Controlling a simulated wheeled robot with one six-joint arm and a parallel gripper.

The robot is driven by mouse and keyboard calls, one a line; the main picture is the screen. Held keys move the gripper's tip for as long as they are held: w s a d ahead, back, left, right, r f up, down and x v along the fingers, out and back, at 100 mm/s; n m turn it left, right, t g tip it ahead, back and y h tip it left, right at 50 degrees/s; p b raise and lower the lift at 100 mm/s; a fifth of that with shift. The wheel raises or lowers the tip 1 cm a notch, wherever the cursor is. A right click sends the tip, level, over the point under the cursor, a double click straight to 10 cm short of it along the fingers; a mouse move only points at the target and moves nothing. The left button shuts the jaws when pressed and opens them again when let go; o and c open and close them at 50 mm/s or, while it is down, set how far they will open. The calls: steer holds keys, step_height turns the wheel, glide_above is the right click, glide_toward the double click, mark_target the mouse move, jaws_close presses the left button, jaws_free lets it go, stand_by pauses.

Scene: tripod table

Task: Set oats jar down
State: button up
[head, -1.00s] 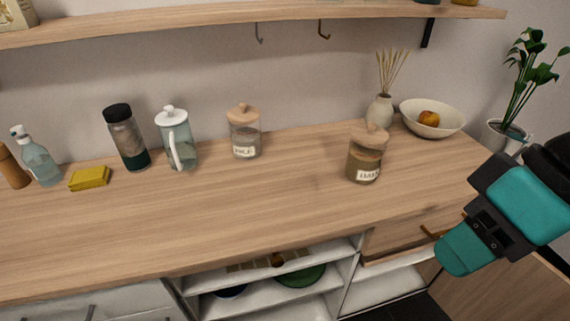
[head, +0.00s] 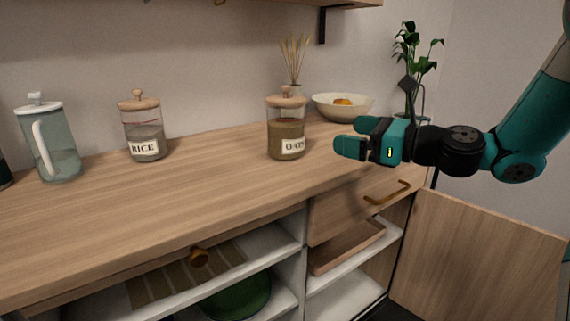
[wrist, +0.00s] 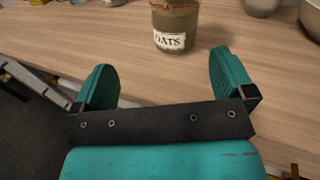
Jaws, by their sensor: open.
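The oats jar (head: 287,130) is glass with a wooden lid and a white label, filled with brown contents. It stands upright on the wooden counter (head: 200,205). In the wrist view the oats jar (wrist: 175,25) stands beyond my fingertips, its top cut off by the frame edge. My gripper (head: 345,147) is open and empty, to the right of the jar and apart from it. In the wrist view my gripper (wrist: 165,75) shows both teal fingers spread wide, with bare counter between them.
The rice jar (head: 143,130) and a glass pitcher (head: 48,145) stand to the left. Behind the oats jar are a reed vase (head: 295,62) and a bowl (head: 342,107) with an orange fruit. A shelf hangs above. The counter front is clear; an open cabinet door (head: 490,265) stands at right.

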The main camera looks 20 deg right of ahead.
steer(key=d+m, duration=0.1)
steer(key=m, duration=0.1)
steer(key=t+p, duration=0.1)
steer(key=p, duration=0.9)
glide_toward(301, 122)
steer(key=shift+w+a+r+h, duration=0.15)
steer(key=shift+w+a+r, duration=0.15)
steer(key=shift+w+a, duration=0.3)
steer(key=shift+w+a+r+h, duration=0.15)
steer(key=shift+w+a+r, duration=0.1)
steer(key=shift+w+a, duration=0.3)
steer(key=x, duration=0.4)
steer(key=shift+w+f, duration=0.1)
steer(key=shift+f, duration=0.25)
steer(key=shift+p+x, duration=0.45)
steer(key=shift+x, duration=2.5)
steer(key=shift+w+r, duration=0.1)
steer(key=shift+r, duration=0.05)
steer(key=c, duration=1.2)
